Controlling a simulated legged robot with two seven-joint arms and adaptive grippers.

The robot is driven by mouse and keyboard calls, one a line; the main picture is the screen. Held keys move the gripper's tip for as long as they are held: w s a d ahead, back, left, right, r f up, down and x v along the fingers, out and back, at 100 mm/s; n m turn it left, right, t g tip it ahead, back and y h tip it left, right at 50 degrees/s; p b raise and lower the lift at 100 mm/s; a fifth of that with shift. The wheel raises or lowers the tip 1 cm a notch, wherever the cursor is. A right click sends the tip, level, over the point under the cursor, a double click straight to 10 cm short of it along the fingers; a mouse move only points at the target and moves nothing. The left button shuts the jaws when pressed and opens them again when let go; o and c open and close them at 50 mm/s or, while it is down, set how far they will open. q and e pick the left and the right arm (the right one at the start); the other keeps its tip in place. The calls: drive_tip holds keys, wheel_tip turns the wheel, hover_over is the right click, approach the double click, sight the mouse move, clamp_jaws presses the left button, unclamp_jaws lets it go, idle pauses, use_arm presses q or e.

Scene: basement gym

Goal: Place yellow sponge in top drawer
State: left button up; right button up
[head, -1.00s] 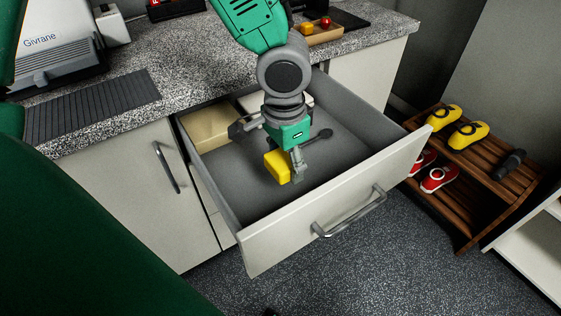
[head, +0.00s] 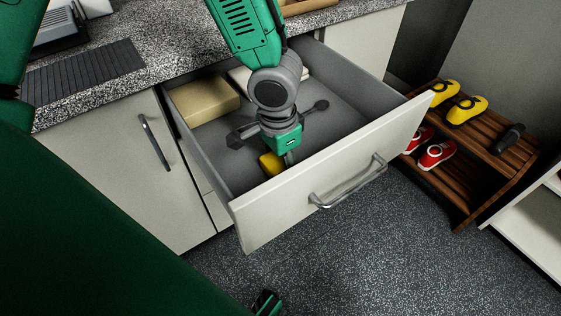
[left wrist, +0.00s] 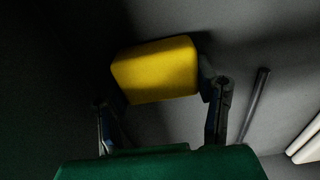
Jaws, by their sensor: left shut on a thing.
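The top drawer (head: 285,203) is pulled open, its front panel facing the room. My left gripper (head: 273,162) reaches down inside it, near the front panel. It is shut on the yellow sponge (head: 270,165), which is low in the drawer and partly hidden by the gripper and front panel. In the left wrist view the sponge (left wrist: 155,70) sits between the two fingers (left wrist: 160,95). I cannot tell whether it touches the drawer floor.
The drawer also holds a tan box (head: 206,102) at back left, a pale flat item (head: 241,77) behind the arm, and a dark spoon-like utensil (head: 318,105). The speckled counter (head: 165,45) lies behind. A wooden rack (head: 487,148) with shoes stands to the right.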

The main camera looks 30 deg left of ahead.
sight(279, 160)
use_arm(q)
drive_tip(key=o, duration=1.4)
drive_tip(key=shift+f, duration=0.1)
drive_tip(key=shift+o, duration=0.8)
drive_tip(key=shift+d, duration=0.1)
wheel_tip(279, 160, up, 11)
drive_tip(key=p, duration=0.4)
drive_tip(key=shift+s, duration=0.1)
drive_tip(key=shift+r+p, duration=0.4)
drive_tip(key=shift+r, duration=0.25)
